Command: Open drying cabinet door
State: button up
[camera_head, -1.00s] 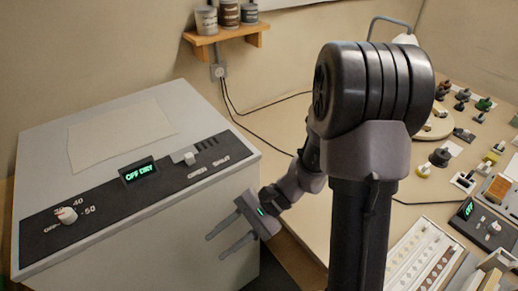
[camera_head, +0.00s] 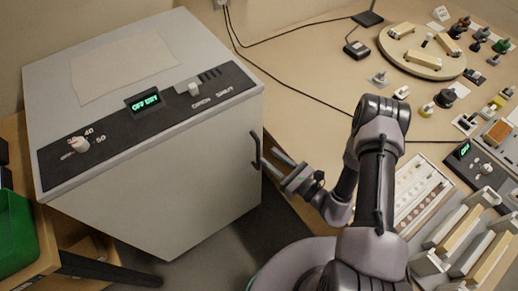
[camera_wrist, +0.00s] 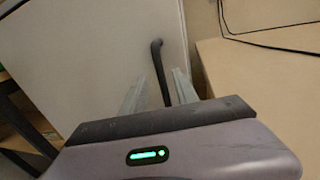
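The drying cabinet (camera_head: 150,190) is a pale grey box on the left in the head view, with a dark control panel on top. Its front door looks shut. A dark vertical bar handle (camera_head: 255,150) sits near the door's right edge. My gripper (camera_head: 268,158) is open just right of the handle, its fingers pointing at it. In the wrist view the handle (camera_wrist: 158,70) shows between the two spread fingers. I cannot tell whether either finger touches it. The panel carries a green-lit display (camera_head: 145,99), a white knob (camera_head: 80,145) and a slider (camera_head: 194,89) by OPEN/SHUT lettering.
A tan bench (camera_head: 310,90) lies to the right, with a round turntable (camera_head: 422,52), a slotted tray (camera_head: 420,192) and several small parts. A green bin (camera_head: 12,230) is at the lower left. Open floor (camera_head: 225,245) lies in front of the cabinet.

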aim_at(258, 147)
jog(key=b+x, duration=0.1)
jog(key=x, duration=0.5)
jog(key=shift+w+a, duration=0.25)
jog(key=shift+a, duration=0.05)
grip_shut()
dwell(1.0)
